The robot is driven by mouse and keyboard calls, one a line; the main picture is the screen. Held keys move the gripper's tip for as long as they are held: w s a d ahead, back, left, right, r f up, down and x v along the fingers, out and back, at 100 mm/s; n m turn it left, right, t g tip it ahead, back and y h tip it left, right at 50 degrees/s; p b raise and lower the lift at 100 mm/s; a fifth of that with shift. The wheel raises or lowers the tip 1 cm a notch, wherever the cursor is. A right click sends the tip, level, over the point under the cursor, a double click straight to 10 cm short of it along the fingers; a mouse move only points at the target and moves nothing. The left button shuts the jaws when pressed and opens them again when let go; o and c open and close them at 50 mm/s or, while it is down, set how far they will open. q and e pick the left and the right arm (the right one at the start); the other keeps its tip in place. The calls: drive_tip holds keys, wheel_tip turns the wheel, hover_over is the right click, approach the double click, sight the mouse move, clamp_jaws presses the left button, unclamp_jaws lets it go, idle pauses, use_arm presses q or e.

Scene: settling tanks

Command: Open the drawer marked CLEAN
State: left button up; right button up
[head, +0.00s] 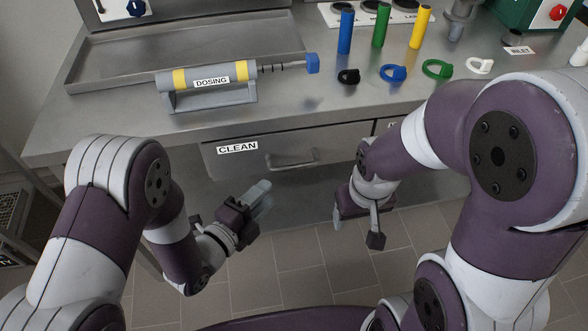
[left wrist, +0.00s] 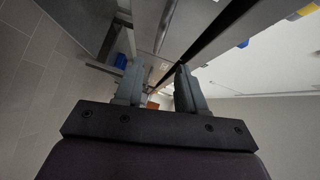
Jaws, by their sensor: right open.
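The drawer marked CLEAN (head: 345,142) is a grey metal front under the bench top. Its white CLEAN label (head: 237,148) is at the upper left, and its bar handle (head: 293,161) is right of the label. The drawer looks shut. My left gripper (head: 262,192) is below and left of the handle, apart from it. In the left wrist view its two fingers (left wrist: 159,88) stand apart with nothing between them. My right gripper (head: 356,226) points down, below and right of the handle, open and empty.
On the bench (head: 300,105) stand a DOSING cylinder (head: 212,80), blue (head: 346,32), green (head: 381,26) and yellow (head: 420,27) tubes, and several rings. Another front (head: 384,126) adjoins on the right, mostly hidden by my right arm. The tiled floor (head: 300,255) is clear.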

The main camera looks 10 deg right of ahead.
sight(291, 169)
use_arm(q)
drive_tip(key=b+x, duration=0.1)
drive_tip(key=x, duration=1.1)
drive_tip(key=shift+w+b, duration=0.15)
drive_tip(key=shift+b, duration=0.15)
clamp_jaws()
